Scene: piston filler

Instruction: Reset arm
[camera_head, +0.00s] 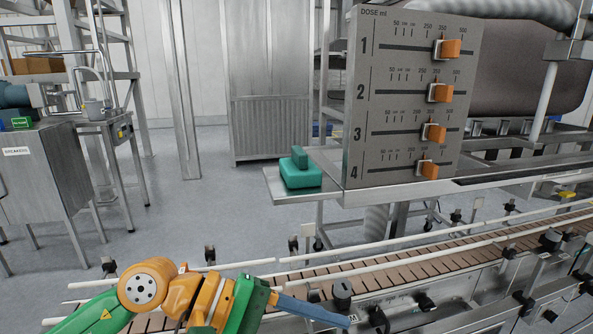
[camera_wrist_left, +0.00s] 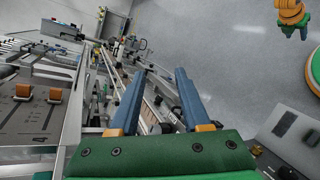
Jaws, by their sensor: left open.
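My left arm comes in at the bottom left of the head view. Its gripper (camera_head: 340,318) has blue fingers that point right, low over the conveyor's near side. In the left wrist view the two blue fingers of this gripper (camera_wrist_left: 159,76) stand apart with nothing held between them. The grey dose panel (camera_head: 366,120) with orange slider knobs stands above and beyond the gripper, well clear of it. The top knob (camera_head: 451,48) is at the right part of its scale. The panel also shows at the left of the wrist view (camera_wrist_left: 40,118).
A slatted conveyor (camera_head: 400,260) with white guide rails runs below the panel. A green object (camera_head: 300,175) sits on a metal shelf left of the panel. A steel cabinet (camera_head: 40,180) stands far left. The grey floor (camera_head: 210,220) between is open.

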